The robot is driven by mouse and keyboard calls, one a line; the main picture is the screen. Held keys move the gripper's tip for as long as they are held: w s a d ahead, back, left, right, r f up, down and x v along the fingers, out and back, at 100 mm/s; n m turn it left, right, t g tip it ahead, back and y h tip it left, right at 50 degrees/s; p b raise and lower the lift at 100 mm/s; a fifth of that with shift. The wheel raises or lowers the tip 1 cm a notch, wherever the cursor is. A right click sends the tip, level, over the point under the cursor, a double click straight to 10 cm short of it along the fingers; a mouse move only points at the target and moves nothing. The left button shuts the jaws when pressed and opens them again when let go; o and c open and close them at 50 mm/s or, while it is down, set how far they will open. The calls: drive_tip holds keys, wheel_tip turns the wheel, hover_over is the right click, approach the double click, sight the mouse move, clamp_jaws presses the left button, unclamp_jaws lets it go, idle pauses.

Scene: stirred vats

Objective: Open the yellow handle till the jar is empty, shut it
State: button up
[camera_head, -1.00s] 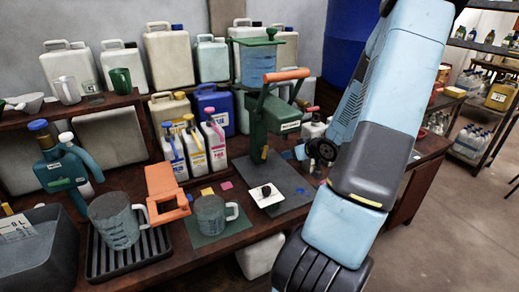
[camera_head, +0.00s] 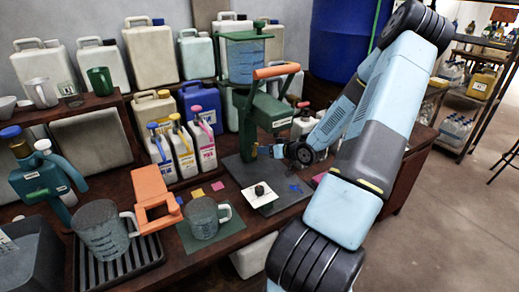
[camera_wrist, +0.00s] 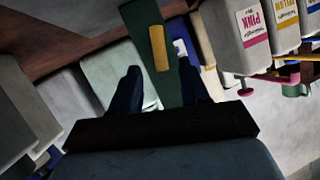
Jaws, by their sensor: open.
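The yellow handle (camera_wrist: 159,48) is a short bar on the green stand (camera_wrist: 146,20) in the wrist view. It lies between the lines of my two dark blue fingers, just ahead of their tips. My gripper (camera_wrist: 160,70) is open and empty, and I see no contact with the handle. The clear jar (camera_head: 246,62) with blue liquid and a green lid sits at the top of the stand.
An orange lever (camera_head: 276,71) sticks out from the stand above my wrist. A grey measuring jug (camera_head: 203,217) stands on a green mat, near a white card (camera_head: 259,196) with a black knob. White bottles (camera_head: 184,150) stand left of the stand.

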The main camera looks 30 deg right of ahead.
sight(254, 148)
drive_tip(key=shift+x, duration=2.75)
